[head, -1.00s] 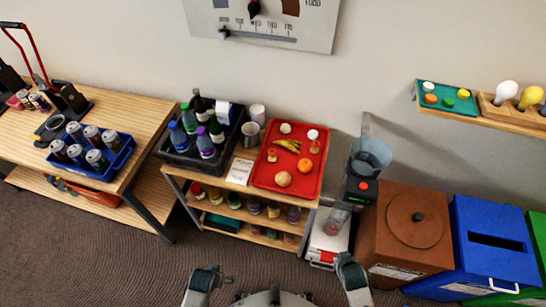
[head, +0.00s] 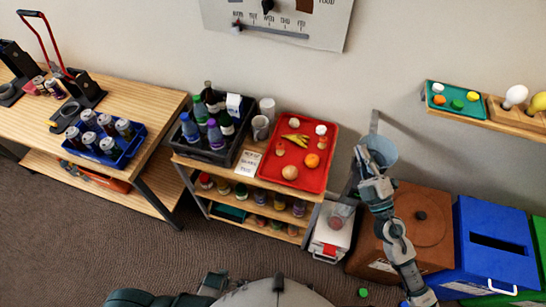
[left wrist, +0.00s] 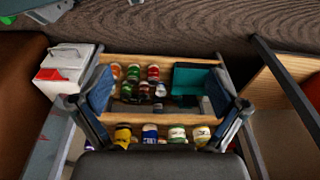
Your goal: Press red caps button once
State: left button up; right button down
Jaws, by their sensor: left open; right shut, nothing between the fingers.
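In the head view my right arm reaches up at the right. My right gripper (head: 363,153) is shut and empty, in front of the blue-grey hopper (head: 384,149) of a dark machine. The machine's red button is hidden behind this gripper and arm, so I cannot tell whether they touch. My left gripper (left wrist: 155,105) is open and empty in the left wrist view, above a wooden shelf unit (left wrist: 150,62) with several small jars. In the head view only part of my left arm shows at the bottom edge.
A red tray (head: 320,176) with fruit and a black crate (head: 197,150) of bottles top the shelf unit. A white box (head: 333,222) with a red part, a brown bin (head: 428,222) and a blue bin (head: 487,270) stand right. A small green thing (head: 363,292) lies on the floor.

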jog(key=a+f+n+g+y, duration=0.45)
jog(key=n+g, duration=0.55)
jog(key=n, duration=0.3)
pick_arm(q)
jog(key=s+a+f+g, duration=0.1)
jog(key=s+a+f, duration=0.2)
jog(key=s+f, duration=1.1)
jog(key=s, duration=0.2)
jog(key=shift+s, duration=0.4)
pick_arm(e)
jog(key=w+d+f+g+h, duration=0.1)
jog(key=w+d+f+h, duration=0.1)
jog(key=d+h, duration=0.3)
jog(key=w+d+f+g+h, duration=0.1)
jog(key=d+f+h, duration=0.3)
jog(key=d, duration=0.5)
jog(key=shift+w+d+h, duration=0.35)
jog(key=shift+w+h, duration=0.1)
jog(key=shift+h, duration=0.3)
pick_arm(q)
jog(key=shift+a+f, duration=0.1)
jog(key=shift+f, duration=0.05)
pick_arm(e)
jog(key=shift+a+f, duration=0.1)
